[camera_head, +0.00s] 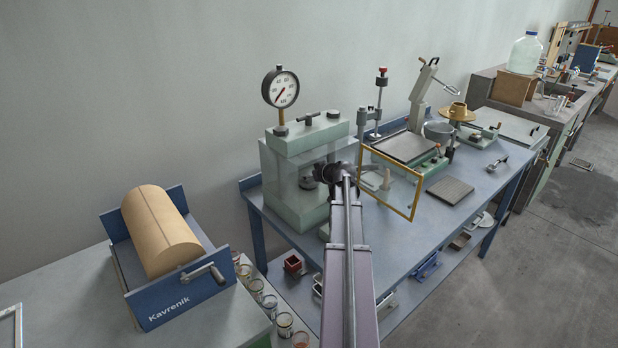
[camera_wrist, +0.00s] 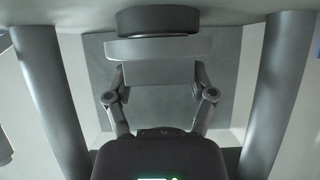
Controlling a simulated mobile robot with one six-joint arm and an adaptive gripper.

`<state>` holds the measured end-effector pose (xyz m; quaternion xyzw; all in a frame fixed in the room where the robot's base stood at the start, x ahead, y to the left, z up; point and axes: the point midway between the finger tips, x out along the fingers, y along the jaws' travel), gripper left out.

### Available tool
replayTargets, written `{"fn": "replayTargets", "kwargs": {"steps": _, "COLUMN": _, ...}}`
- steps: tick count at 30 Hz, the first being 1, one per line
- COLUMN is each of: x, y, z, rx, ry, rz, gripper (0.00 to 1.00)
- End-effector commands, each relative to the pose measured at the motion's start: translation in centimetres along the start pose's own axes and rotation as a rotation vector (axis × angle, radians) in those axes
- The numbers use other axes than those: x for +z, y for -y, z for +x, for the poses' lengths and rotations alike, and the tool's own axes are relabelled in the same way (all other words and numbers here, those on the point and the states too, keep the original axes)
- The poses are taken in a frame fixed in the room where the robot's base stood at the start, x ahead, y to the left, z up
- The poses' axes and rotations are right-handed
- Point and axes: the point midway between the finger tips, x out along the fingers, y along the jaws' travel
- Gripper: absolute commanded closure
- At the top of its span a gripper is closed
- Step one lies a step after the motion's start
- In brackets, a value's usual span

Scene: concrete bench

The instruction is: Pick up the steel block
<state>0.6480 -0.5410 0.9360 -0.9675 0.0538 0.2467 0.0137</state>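In the wrist view a grey steel block (camera_wrist: 158,72) shows between my fingertips, just below a wider grey plate. My gripper (camera_wrist: 159,80) has its fingers spread wide, one on each side of the block. I cannot tell whether the pads touch it. In the head view my gripper (camera_head: 332,172) is at the front of the pale green press (camera_head: 290,205), and my arm hides part of the opening. The block cannot be made out in the head view.
A dark round ram (camera_wrist: 157,20) is above the block, with thick press columns (camera_wrist: 265,90) on both sides. A yellow-framed clear guard (camera_head: 414,198) stands open right of my arm. A dial gauge (camera_head: 281,87) tops the press. The blue bench (camera_head: 400,250) has free room in front.

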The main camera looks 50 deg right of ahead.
Motion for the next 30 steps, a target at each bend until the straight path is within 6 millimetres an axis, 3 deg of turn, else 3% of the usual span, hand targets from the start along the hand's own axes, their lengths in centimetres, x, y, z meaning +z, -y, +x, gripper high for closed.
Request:
{"fn": "replayTargets", "kwargs": {"steps": 1, "x": 0.0, "y": 0.0, "z": 0.0, "rx": 0.000, "ry": 0.000, "rz": 0.000, "gripper": 0.74}}
{"fn": "replayTargets", "kwargs": {"steps": 3, "x": 0.0, "y": 0.0, "z": 0.0, "rx": 0.000, "ry": 0.000, "rz": 0.000, "gripper": 0.90}}
{"fn": "replayTargets", "kwargs": {"steps": 19, "x": -0.8, "y": 0.1, "z": -0.3, "rx": -0.001, "ry": 0.000, "rz": 0.000, "gripper": 0.90}}
{"fn": "replayTargets", "kwargs": {"steps": 30, "x": 2.4, "y": 0.3, "z": -5.6, "rx": 0.001, "ry": -0.001, "rz": 0.002, "gripper": 0.90}}
